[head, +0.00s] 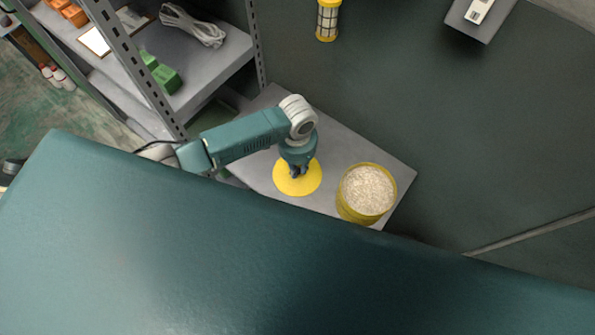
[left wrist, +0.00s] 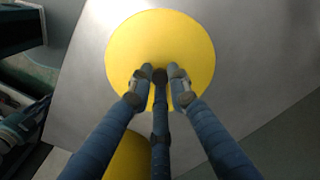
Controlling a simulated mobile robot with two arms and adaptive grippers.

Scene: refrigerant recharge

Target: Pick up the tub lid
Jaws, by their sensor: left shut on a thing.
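The tub lid is a flat yellow disc (head: 284,182) at the left part of the grey table. It also shows whole in the left wrist view (left wrist: 165,35), apart from where the fingers cover it. My left gripper (head: 298,172) points down at the lid's middle and is shut on it. In the left wrist view its fingers (left wrist: 160,80) close in over the lid's centre, hiding what they grip. I cannot tell whether the lid is off the table. The open yellow tub (head: 368,190), full of pale grains, stands right of the lid. My right gripper is not in view.
The grey table (head: 340,143) is bare behind the lid and tub. A metal shelf unit (head: 215,75) with green blocks (head: 166,79) and a coiled white cable (head: 193,25) stands at the left. A yellow-capped cylinder (head: 328,20) is at the back wall.

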